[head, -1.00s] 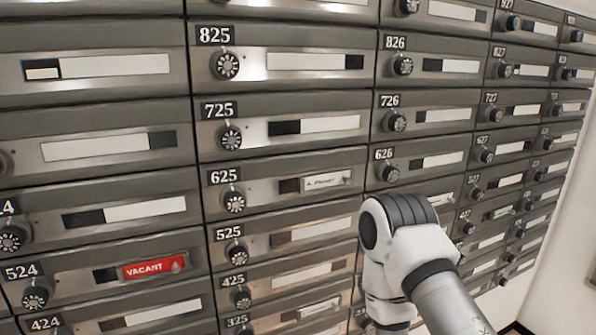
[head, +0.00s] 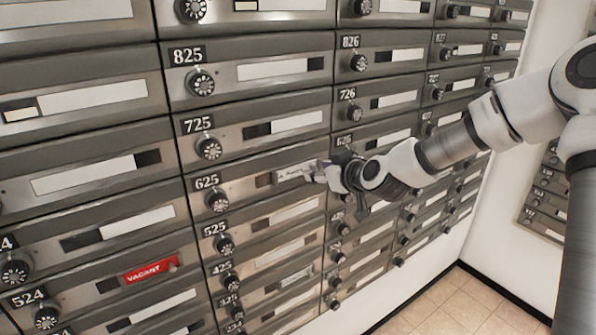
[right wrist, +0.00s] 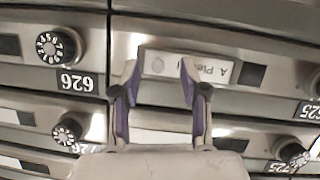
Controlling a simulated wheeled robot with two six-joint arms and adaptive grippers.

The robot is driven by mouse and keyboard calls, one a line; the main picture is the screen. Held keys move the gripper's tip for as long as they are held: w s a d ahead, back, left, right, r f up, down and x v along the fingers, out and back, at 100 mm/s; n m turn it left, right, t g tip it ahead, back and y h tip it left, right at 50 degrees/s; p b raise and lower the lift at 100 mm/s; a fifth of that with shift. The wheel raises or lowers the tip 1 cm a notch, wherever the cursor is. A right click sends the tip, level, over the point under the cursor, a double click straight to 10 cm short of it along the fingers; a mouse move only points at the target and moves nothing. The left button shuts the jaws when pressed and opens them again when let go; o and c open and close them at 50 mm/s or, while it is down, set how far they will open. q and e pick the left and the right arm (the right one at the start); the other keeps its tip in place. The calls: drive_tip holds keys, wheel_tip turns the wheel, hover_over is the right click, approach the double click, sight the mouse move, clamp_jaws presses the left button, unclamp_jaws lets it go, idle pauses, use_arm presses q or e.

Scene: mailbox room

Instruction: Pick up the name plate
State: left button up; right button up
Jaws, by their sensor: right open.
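The white name plate (head: 295,172) with dark lettering sits in the slot of mailbox 625. Its right end is close to my right gripper (head: 322,172) in the head view. In the right wrist view the plate (right wrist: 208,69) appears upside down, with a small round knob (right wrist: 157,65) at its left end. My right gripper (right wrist: 158,72) is open, with its two purple-lined fingers on either side of the knob. I cannot tell whether the fingertips touch the plate. My left gripper is not in view.
A red VACANT plate (head: 150,271) sits in mailbox 524. Another white plate (head: 296,276) shows in a lower slot. Round dials stick out from the doors, such as those of 625 (head: 217,200) and 626 (right wrist: 56,47). Tiled floor (head: 440,305) is clear at lower right.

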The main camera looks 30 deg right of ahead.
drive_tip(key=shift+w+d+f, duration=0.25)
drive_tip(key=shift+w, duration=0.15)
drive_tip(key=shift+a, duration=0.15)
clamp_jaws()
drive_tip(key=shift+r, duration=0.1)
